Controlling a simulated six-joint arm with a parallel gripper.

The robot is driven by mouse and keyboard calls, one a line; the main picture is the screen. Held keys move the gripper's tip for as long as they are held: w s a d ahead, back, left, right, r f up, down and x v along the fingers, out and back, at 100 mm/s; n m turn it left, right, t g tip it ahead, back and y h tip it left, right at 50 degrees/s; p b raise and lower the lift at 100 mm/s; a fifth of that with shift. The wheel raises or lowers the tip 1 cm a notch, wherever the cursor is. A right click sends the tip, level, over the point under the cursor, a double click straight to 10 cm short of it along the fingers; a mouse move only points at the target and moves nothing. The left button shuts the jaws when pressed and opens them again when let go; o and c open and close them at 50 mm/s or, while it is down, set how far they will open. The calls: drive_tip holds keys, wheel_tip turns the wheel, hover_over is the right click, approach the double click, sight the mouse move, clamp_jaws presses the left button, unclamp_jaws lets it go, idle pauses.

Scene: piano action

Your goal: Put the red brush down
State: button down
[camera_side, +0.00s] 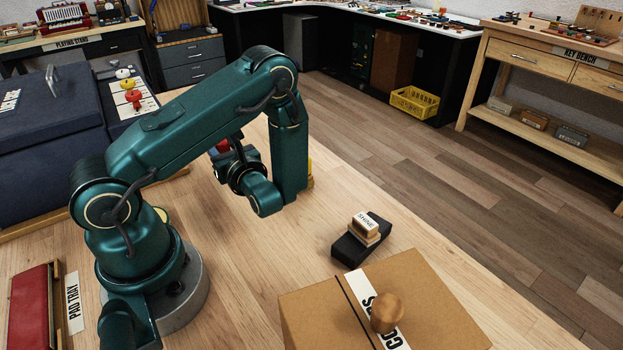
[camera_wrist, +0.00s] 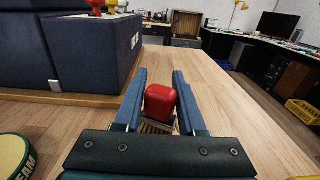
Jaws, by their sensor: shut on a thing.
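The red brush (camera_wrist: 161,103) is between the two blue fingers of my gripper (camera_wrist: 160,84) in the wrist view. My gripper is shut on it. Its red block is on top and pale bristles (camera_wrist: 156,127) show below. Whether the bristles touch the wood table (camera_wrist: 225,125) cannot be told. In the side view a small red patch, likely the brush (camera_side: 221,146), shows behind my arm. My fingers are mostly hidden there by the arm.
A blue padded case (camera_wrist: 95,55) stands to the left. A round pad marked STEAM (camera_wrist: 14,158) lies at lower left. A black holder with a block marked SHINE (camera_side: 366,225) and a cardboard box (camera_side: 430,300) are at front right. Bare wood lies between.

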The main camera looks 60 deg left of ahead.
drive_tip(key=shift+f, duration=2.4)
drive_tip(key=shift+c, duration=2.4)
unclamp_jaws()
drive_tip(key=shift+f, duration=0.15)
